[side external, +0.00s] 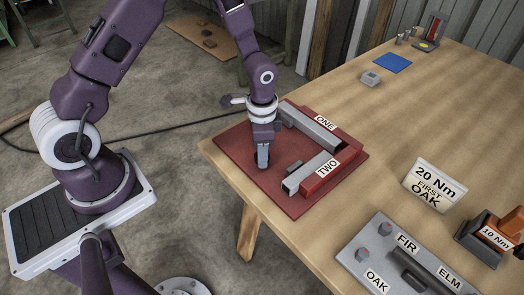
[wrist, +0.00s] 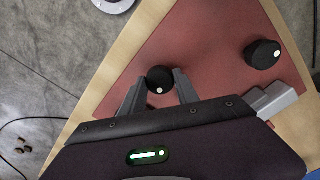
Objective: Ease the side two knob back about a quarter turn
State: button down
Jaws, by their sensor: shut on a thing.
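My gripper (side external: 263,162) points down over the red plate (side external: 232,150), on the left of the bar marked TWO (side external: 312,172). In the wrist view its fingers (wrist: 159,82) are shut on a black round knob (wrist: 159,76) with a white dot, on side two. The dot faces the lower edge of that view. The side view hides this knob behind the fingers. A second black knob (wrist: 262,54), also with a white dot, stands apart to the right in the wrist view, on the side of the bar marked ONE (side external: 312,127).
A sign (side external: 433,185) reads 20 Nm FIRST OAK. An orange tool marked 10 Nm (side external: 497,235) stands at the right. The middle of the wooden table (side external: 400,130) is clear.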

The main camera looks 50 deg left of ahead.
jog(key=n, duration=0.4)
jog(key=shift+n, duration=0.3)
dwell(0.3)
jog(key=c, duration=0.9)
grip_release()
notch_tip(320, 180, up, 7)
jog(key=shift+r, duration=0.1)
